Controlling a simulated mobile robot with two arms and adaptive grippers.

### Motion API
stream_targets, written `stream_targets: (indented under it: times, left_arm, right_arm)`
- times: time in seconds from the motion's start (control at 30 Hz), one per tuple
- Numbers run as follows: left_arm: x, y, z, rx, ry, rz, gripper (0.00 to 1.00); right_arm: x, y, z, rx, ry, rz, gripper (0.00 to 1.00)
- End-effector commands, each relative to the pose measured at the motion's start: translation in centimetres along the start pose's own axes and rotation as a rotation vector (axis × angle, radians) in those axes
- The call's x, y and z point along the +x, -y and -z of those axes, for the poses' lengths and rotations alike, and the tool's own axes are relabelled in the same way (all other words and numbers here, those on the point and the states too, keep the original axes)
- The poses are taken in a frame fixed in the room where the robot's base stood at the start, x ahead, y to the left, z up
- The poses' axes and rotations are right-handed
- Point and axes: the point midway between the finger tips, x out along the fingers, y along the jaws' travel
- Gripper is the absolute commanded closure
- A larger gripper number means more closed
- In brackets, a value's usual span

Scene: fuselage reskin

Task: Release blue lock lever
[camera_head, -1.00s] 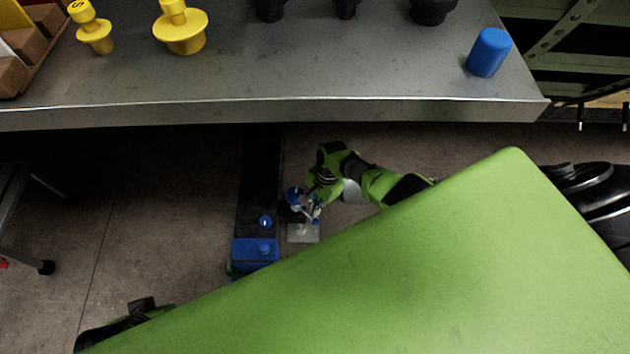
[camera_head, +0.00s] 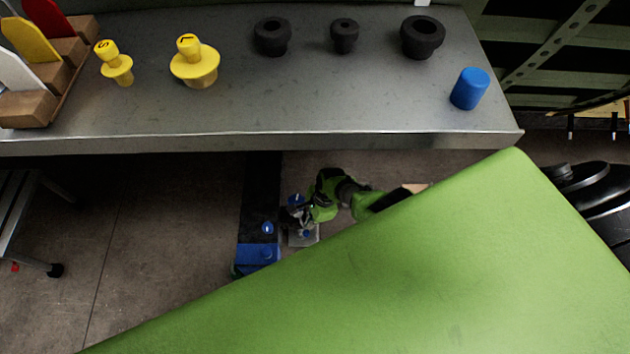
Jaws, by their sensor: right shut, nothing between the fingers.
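Small blue parts lie low under the bench: a blue block (camera_head: 257,254) at the end of a dark strip, and a round blue knob (camera_head: 267,228) just above it. I cannot tell which blue part is the lock lever. My right gripper (camera_head: 299,217) is just right of the knob, with more small blue bits around it. It looks shut and empty; its fingertips are small and partly hidden. A small grey plate (camera_head: 304,240) shows beneath it. My left gripper is not in view.
A grey bench (camera_head: 340,100) crosses above, bearing yellow plugs (camera_head: 194,63), black ring parts (camera_head: 422,38) and a blue cylinder (camera_head: 470,89). A large green surface (camera_head: 400,270) fills the lower right and hides much below.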

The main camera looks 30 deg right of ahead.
Motion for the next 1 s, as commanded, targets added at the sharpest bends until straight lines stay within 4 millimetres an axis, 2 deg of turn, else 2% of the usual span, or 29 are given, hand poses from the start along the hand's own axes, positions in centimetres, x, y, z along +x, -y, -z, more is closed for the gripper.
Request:
stream_targets:
  times: [0.67,1.0]
  left_arm:
    - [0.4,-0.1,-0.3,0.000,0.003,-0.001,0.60]
    - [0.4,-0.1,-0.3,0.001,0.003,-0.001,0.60]
  right_arm:
    - [0.0,0.0,-0.2,0.016,0.002,0.005,1.00]
    - [-1.7,0.1,-0.2,0.016,0.004,0.007,1.00]
